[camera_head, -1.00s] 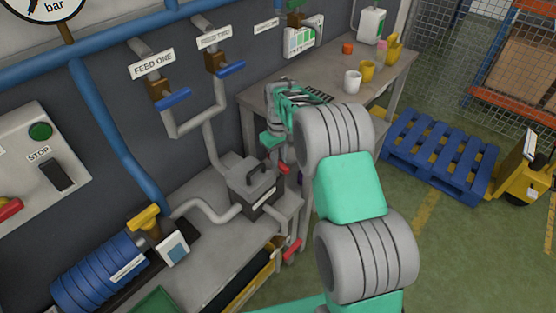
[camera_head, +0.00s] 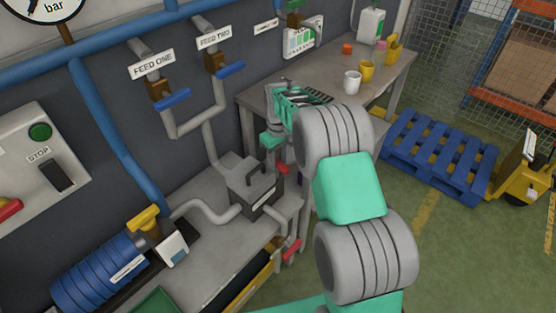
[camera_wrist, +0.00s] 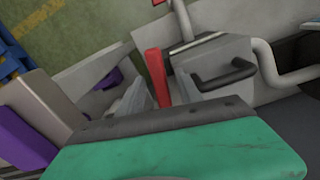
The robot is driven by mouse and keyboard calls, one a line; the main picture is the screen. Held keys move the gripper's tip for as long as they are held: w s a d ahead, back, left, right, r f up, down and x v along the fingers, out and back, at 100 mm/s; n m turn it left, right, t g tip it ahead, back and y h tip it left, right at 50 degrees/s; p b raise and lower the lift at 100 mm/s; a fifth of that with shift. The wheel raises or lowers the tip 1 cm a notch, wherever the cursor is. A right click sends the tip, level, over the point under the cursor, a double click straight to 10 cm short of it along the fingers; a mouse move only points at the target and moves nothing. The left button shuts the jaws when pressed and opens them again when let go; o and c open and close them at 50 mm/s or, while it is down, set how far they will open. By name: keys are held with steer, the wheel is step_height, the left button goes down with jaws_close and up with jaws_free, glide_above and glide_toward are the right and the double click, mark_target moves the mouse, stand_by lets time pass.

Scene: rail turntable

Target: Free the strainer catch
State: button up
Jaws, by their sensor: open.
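The strainer (camera_head: 250,196) is a grey box with a black lid handle (camera_head: 262,172), on the bench by the wall. Its red catch (camera_head: 282,168) shows at its right side, partly behind my arm. In the wrist view the red catch (camera_wrist: 157,77) stands as an upright bar beside the strainer box (camera_wrist: 215,60). My gripper (camera_head: 276,146) hangs by the catch side of the strainer, its fingertips mostly hidden there.
A pipe (camera_head: 205,207) joins the strainer from the left. A red-handled valve (camera_head: 291,250) sits below it. A table (camera_head: 330,110) with cups stands behind my arm. A blue pallet (camera_head: 440,155) lies on the floor at right.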

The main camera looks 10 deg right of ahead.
step_height(320, 180, up, 8)
steer(key=shift+f+b, duration=0.1)
steer(key=shift+b, duration=0.25)
steer(key=s+r+m+t, duration=0.1)
steer(key=s+r, duration=0.5)
steer(key=s, duration=0.1)
steer(key=s+a+m+t, duration=0.1)
steer(key=s+m, duration=0.3)
steer(key=s, duration=1.6)
steer(key=shift+s+f+t, duration=0.25)
steer(key=shift+f+t, duration=0.2)
steer(key=shift+t, duration=0.15)
